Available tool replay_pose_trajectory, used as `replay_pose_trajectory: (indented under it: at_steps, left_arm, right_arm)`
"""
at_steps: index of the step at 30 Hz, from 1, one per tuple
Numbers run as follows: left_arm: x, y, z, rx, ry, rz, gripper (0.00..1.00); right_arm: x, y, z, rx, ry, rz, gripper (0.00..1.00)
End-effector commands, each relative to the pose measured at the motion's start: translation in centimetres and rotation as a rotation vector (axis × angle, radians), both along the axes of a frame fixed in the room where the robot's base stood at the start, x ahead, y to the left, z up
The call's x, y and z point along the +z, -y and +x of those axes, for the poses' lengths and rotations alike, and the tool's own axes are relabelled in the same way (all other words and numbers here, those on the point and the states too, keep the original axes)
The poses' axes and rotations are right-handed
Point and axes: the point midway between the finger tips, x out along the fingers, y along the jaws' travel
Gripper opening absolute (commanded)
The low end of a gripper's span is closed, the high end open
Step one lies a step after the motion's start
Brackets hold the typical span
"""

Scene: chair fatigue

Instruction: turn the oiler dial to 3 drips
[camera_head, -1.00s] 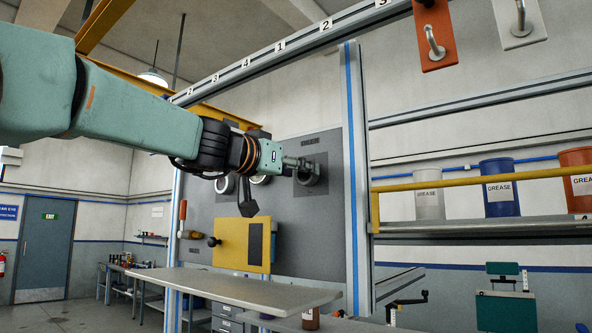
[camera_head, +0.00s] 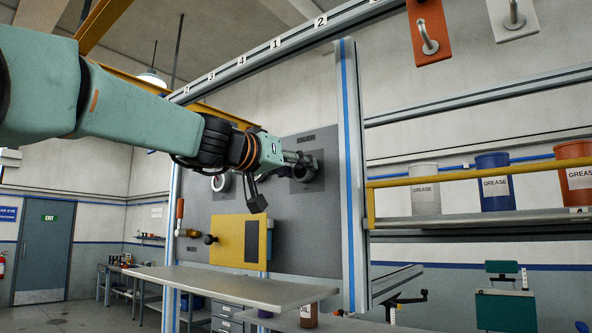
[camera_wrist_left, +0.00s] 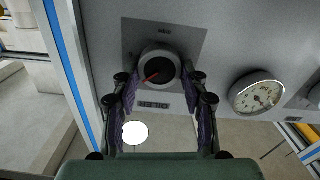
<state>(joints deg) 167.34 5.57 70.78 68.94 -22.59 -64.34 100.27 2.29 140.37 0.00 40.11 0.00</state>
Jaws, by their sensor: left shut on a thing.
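The oiler dial (camera_wrist_left: 158,70) is a round knob with a pale rim, a dark face and a red pointer. It is mounted on a dark square plate (camera_wrist_left: 190,40) on the grey panel. In the wrist view the pointer slants down and left; its drip marks are too small to read. My left gripper (camera_head: 302,164) is at the dial, its two fingers on either side of the rim and shut on it. The dial also shows partly behind the fingers in the head view (camera_head: 311,172). An upside-down label, apparently OILER (camera_wrist_left: 154,105), shows near it. My right gripper is not in view.
A round gauge (camera_wrist_left: 257,93) sits beside the dial on the panel. A blue-striped upright post (camera_head: 350,180) stands close to the right of the dial. A yellow box (camera_head: 230,241) and a pale tabletop (camera_head: 225,286) are below. Grease tubs (camera_head: 495,182) stand on the right shelf.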

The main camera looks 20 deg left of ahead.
Motion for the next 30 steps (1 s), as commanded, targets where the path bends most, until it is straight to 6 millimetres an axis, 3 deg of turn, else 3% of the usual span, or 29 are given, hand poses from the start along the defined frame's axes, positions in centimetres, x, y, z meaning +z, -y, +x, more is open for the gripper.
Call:
replay_pose_trajectory:
  at_steps: [12,30]
  left_arm:
    - [-0.63,-0.06,0.17,-0.003,-0.143,-0.367,0.13]
    - [-0.84,-0.14,0.24,-0.001,-0.331,-0.875,0.13]
  right_arm:
    - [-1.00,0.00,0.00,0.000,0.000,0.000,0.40]
    - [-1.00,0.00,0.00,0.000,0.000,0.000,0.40]
